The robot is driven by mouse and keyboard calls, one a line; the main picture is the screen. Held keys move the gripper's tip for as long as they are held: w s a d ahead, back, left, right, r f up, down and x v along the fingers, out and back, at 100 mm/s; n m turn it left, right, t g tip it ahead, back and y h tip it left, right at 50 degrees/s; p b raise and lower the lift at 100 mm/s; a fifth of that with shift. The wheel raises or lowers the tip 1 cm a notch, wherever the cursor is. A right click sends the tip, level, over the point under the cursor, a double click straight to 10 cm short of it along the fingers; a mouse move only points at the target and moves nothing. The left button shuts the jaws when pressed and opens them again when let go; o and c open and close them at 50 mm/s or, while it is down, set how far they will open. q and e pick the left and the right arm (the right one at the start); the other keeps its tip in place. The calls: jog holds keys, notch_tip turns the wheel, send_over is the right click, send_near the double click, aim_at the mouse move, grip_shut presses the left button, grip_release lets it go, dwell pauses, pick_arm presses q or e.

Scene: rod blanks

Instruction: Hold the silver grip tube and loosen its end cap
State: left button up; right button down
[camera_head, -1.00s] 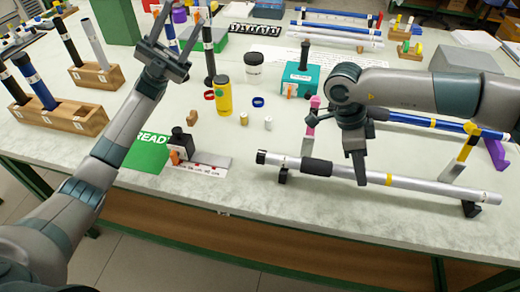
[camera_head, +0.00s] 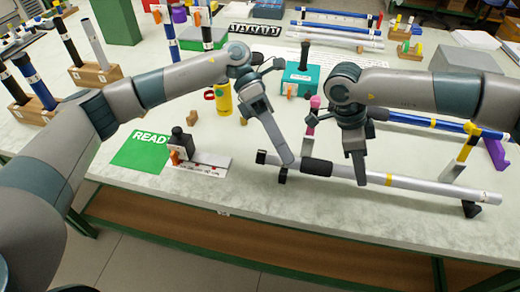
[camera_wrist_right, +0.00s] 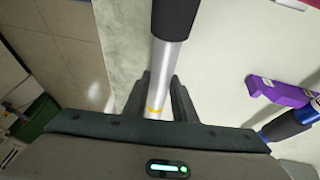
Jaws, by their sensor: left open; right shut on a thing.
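The silver grip tube (camera_head: 435,187) lies tilted across two low black supports near the table's front edge. It has a black sleeve (camera_head: 317,167), a yellow ring and a dark end cap (camera_head: 261,157) at its left end. My right gripper (camera_head: 359,172) is shut on the tube between sleeve and ring; the right wrist view shows the tube (camera_wrist_right: 168,75) between its fingers. My left gripper (camera_head: 285,115) is open and empty, above and beside the capped end. Its lower finger overlaps the tube just right of the cap; I cannot tell if they touch.
A blue tube (camera_head: 425,121) lies on a rack behind the silver one. A green READY mat (camera_head: 143,150) and a black bottle on a white strip (camera_head: 212,163) are left of the cap. A teal box (camera_head: 301,78) and yellow bottle (camera_head: 223,99) stand behind.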

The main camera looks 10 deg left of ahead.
aim_at(260, 151)
pick_arm(q)
jog(key=w+a+r+m+t+y, duration=0.3)
jog(key=w+a+r+t+y, duration=0.1)
jog(key=w+y, duration=0.4)
jog(key=a+t, duration=0.1)
jog(key=a, duration=0.1)
jog(key=shift+a+m, duration=0.3)
jog(key=shift+f, duration=0.15)
jog(key=x, duration=1.1)
jog(key=shift+a+f, duration=0.2)
jog(key=shift+f, duration=0.2)
jog(key=shift+c, duration=0.2)
jog(key=shift+w, duration=0.1)
jog(key=c, duration=1)
